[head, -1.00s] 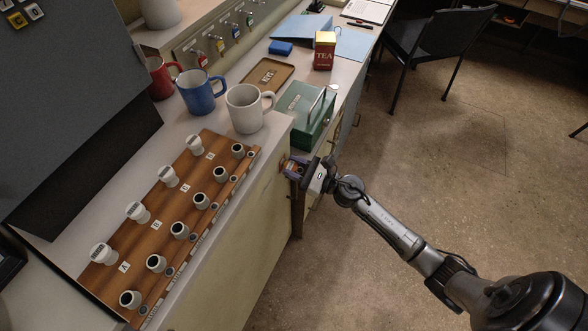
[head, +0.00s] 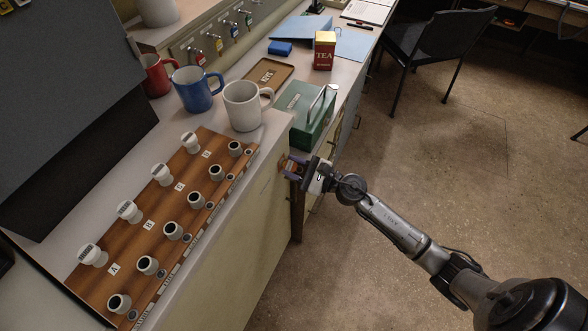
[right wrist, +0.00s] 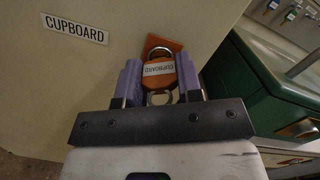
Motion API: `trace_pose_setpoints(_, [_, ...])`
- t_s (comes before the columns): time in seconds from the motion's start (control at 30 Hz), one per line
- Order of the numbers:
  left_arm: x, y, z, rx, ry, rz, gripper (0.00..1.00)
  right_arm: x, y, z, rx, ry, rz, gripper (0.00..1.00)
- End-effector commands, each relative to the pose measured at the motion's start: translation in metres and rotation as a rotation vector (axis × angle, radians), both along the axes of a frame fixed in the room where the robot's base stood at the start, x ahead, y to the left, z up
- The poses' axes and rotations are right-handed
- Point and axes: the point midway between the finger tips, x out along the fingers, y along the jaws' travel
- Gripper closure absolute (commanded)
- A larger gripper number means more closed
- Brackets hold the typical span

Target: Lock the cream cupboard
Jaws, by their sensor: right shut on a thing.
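The cream cupboard (head: 252,222) has a pale front, and its CUPBOARD label (right wrist: 74,29) shows at the upper left of the right wrist view. An orange lock plate (right wrist: 158,43) is on that front. My right gripper (head: 292,168) is at this front in the head view. In the right wrist view, its purple fingers (right wrist: 160,88) are shut on an orange key (right wrist: 160,72) with an upside-down white label and metal rings. The key is in front of the plate. Its shaft is hidden, so I cannot tell how deep it sits. My left gripper is not in view.
A green metal box (head: 309,112) stands right beside the cupboard. A white mug (head: 243,107), a blue mug (head: 196,91) and a wooden panel of knobs (head: 150,225) are on top. Several tagged keys hang on a rack (head: 218,44). Open floor (head: 440,190) lies to the right.

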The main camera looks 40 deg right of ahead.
Motion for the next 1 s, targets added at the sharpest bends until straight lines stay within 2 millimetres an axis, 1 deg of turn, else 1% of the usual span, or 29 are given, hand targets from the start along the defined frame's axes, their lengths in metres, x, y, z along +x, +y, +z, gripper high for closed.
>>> trace_pose_setpoints(0.03, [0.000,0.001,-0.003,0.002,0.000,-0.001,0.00,0.000,0.000,-0.003,-0.015,-0.004,0.000,0.90])
trace_pose_setpoints(0.53, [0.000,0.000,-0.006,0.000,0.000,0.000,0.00,0.000,0.000,-0.003,-0.047,-0.018,0.000,0.90])
trace_pose_setpoints(0.8, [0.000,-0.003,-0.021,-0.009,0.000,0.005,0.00,0.001,0.000,-0.005,-0.189,-0.086,0.001,0.90])
trace_pose_setpoints(1.0, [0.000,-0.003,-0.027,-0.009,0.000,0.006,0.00,0.001,-0.001,-0.003,-0.270,-0.125,0.001,0.90])
